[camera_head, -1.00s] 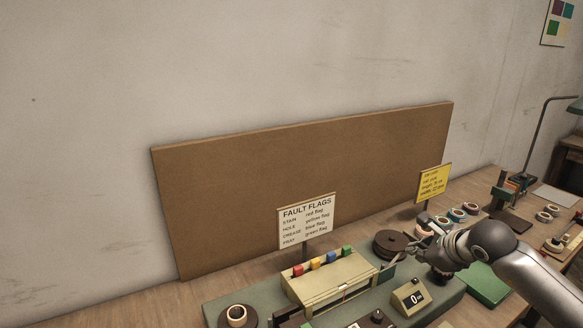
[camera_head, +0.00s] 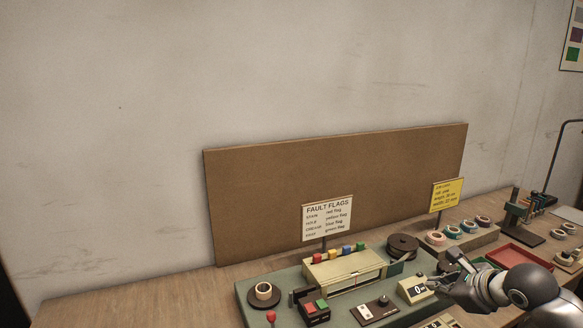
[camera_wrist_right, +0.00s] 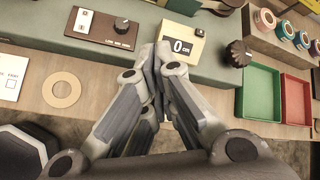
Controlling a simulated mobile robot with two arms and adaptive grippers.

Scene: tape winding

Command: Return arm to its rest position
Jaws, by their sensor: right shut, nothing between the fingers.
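My right gripper (camera_head: 456,272) is at the lower right in the head view, just right of the cream counter box (camera_head: 415,289) with its "0" display. In the right wrist view its fingers (camera_wrist_right: 157,62) are together and empty, in front of the counter box (camera_wrist_right: 181,47). They appear above the front part of the bench; whether they touch anything is not clear. My left gripper is out of view.
The green machine base (camera_head: 252,302) carries a tape roll (camera_head: 263,291), a cream box (camera_head: 330,272) with coloured flags, and a brown reel (camera_head: 402,244). Tape rolls (camera_head: 452,233) stand behind my right arm. Green (camera_wrist_right: 261,92) and red trays (camera_wrist_right: 296,99) lie to the right.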

